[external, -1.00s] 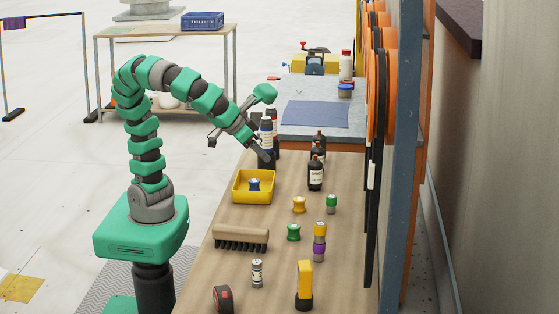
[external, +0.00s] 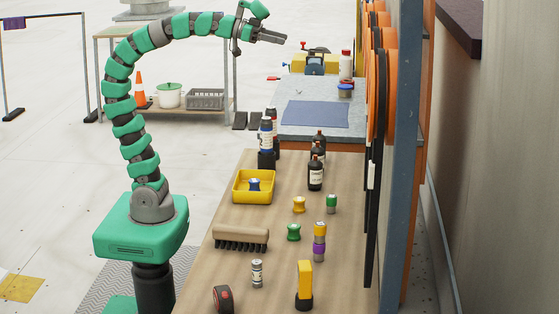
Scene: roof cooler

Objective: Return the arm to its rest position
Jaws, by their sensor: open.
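My arm (external: 128,110) is green and dark grey, raised in a tall arch above its green base. My gripper (external: 268,36) is at the arm's far end, high in the picture, and points right. It is open, holds nothing that shows, and is clear of the wooden bench (external: 225,285). The yellow tray (external: 253,199) on the bench holds a blue spool-shaped piece (external: 254,184). Two bottles (external: 266,132) stand behind the tray, the front one in a dark holder.
The bench carries a brush (external: 241,236), dark bottles (external: 315,172), a yellow-handled tool (external: 304,285), a tape measure (external: 222,299) and several small coloured pieces. Orange and black gear (external: 385,90) hangs along the right. The air around my gripper looks free.

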